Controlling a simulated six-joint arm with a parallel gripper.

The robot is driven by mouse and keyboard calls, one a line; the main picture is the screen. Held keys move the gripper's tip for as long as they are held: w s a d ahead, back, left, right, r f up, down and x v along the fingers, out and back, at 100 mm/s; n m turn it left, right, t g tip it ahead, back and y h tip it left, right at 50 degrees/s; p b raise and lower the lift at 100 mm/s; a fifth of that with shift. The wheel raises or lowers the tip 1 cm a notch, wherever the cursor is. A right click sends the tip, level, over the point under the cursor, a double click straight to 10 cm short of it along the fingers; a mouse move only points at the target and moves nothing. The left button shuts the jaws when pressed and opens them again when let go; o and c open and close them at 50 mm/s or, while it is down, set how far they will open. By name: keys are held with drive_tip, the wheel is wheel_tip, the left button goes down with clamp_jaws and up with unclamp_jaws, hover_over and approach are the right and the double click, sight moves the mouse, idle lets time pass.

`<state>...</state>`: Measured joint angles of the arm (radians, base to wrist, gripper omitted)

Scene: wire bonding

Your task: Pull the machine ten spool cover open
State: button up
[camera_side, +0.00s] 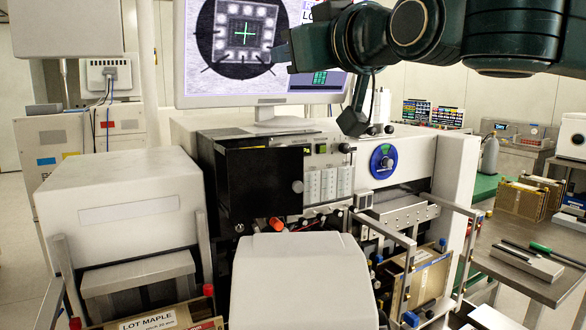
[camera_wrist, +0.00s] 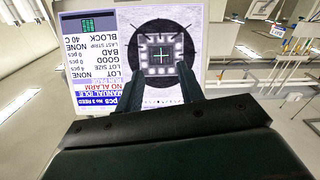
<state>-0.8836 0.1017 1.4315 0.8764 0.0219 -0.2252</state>
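A black box-like panel with a round grey knob (camera_side: 297,187), seemingly the spool cover (camera_side: 255,190), is on the left of the white machine's front (camera_side: 400,160) in the side view. It looks closed; no machine number is readable. My gripper (camera_side: 284,53) is above it, in front of the monitor and apart from the cover. In the wrist view my gripper (camera_wrist: 142,60) shows two dark fingers spread apart with nothing between them, so it is open. The cover is not visible in the wrist view.
The monitor (camera_side: 233,85) stands behind my gripper; it appears upside down in the wrist view (camera_wrist: 108,75). A white rounded housing (camera_side: 300,280) fills the front middle, and a white box (camera_side: 120,200) stands left. Metal rails and a magazine (camera_side: 425,280) are at right.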

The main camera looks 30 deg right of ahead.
drive_tip(key=shift+r, duration=0.2)
drive_tip(key=shift+r, duration=0.15)
clamp_jaws()
drive_tip(key=w+d+r+m+y, duration=0.3)
drive_tip(key=w+r+m+y, duration=0.2)
drive_tip(key=w+r+y, duration=0.35)
drive_tip(key=s+d+f+m+g+y, duration=0.2)
drive_tip(key=s+d+g+y, duration=0.15)
drive_tip(key=d, duration=0.25)
drive_tip(key=s+d+f+m+g+y, duration=0.2)
drive_tip(key=s+d+m+g+y, duration=0.1)
drive_tip(key=d+g, duration=0.15)
wheel_tip(320, 180, down, 25)
drive_tip(key=shift+w+d+r+t, duration=0.15)
drive_tip(key=shift+w+d+t, duration=0.05)
drive_tip(key=shift+t, duration=0.1)
idle(0.7)
